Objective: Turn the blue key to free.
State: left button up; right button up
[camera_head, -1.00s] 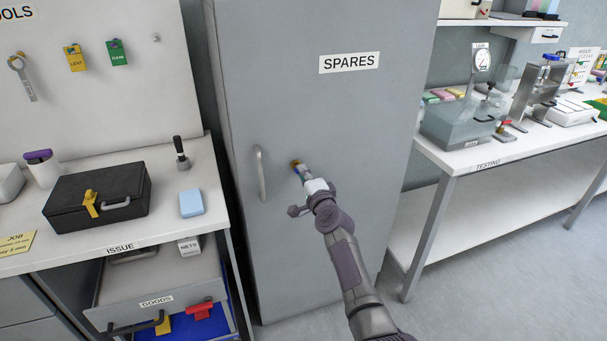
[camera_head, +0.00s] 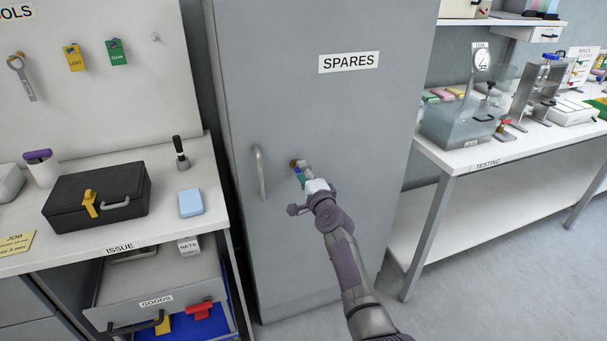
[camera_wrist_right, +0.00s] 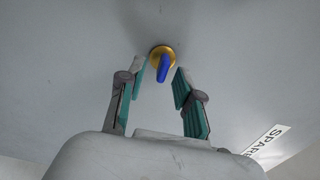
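The blue key (camera_wrist_right: 162,68) sits in a round brass lock (camera_wrist_right: 170,52) on the grey SPARES cabinet (camera_head: 345,130). In the right wrist view the key's bow stands out between the spread fingers of my right gripper (camera_wrist_right: 160,82). The fingers are open, one on each side of the key, with gaps showing. In the head view my right gripper (camera_head: 303,174) is at the cabinet front, at the brass lock (camera_head: 295,163), and partly covers the key. My left gripper is not in view.
The cabinet's vertical handle (camera_head: 260,173) is just left of the lock. At the left, the ISSUE bench (camera_head: 165,215) holds a black case (camera_head: 98,195), with an open GOODS drawer (camera_head: 157,301) below. The TESTING bench (camera_head: 510,155) stands at the right. Clear floor lies between cabinet and TESTING bench.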

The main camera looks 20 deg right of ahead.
jog(key=shift+s, duration=0.15)
jog(key=s, duration=0.7)
jog(key=shift+s, duration=0.15)
jog(key=shift+d, duration=0.1)
